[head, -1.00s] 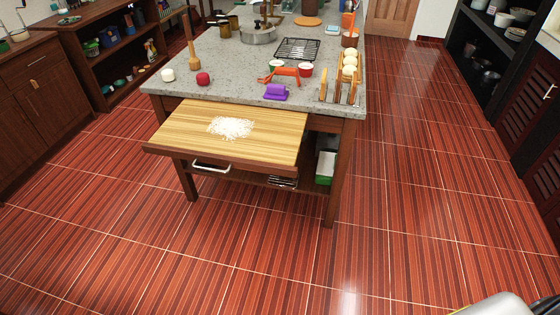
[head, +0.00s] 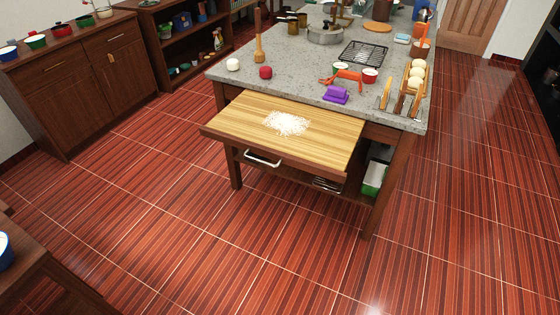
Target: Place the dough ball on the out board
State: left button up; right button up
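The pull-out wooden board (head: 235,122) sticks out from the front of the stone counter (head: 300,72), with a patch of white flour (head: 287,123) on its middle. A small white ball (head: 233,64) rests near the counter's left front edge, left of a red ball-shaped thing (head: 265,72). Several pale, dough-like balls (head: 416,75) sit in a row in a wooden holder at the right edge. I cannot tell for sure which ball is the dough ball. Neither of my grippers shows in the head view.
A purple object (head: 336,95), an orange tool (head: 348,75) and a black wire rack (head: 364,54) lie on the counter. A wooden cabinet (head: 75,75) stands at left, and a table corner (head: 45,265) shows at lower left. The tiled floor before the board is clear.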

aim_at(257, 119)
jog(key=i+j+z, duration=0.1)
jog(key=z, duration=0.55)
jog(key=i+j+z, duration=0.2)
jog(key=j, duration=0.15)
jog(key=i+j+z, duration=0.2)
jog(key=j, duration=0.2)
jog(key=j+z, duration=0.15)
jog(key=j, duration=0.25)
jog(key=i+j+z, duration=0.2)
jog(key=j, duration=0.2)
jog(key=j+z, duration=0.2)
jog(key=j, duration=0.25)
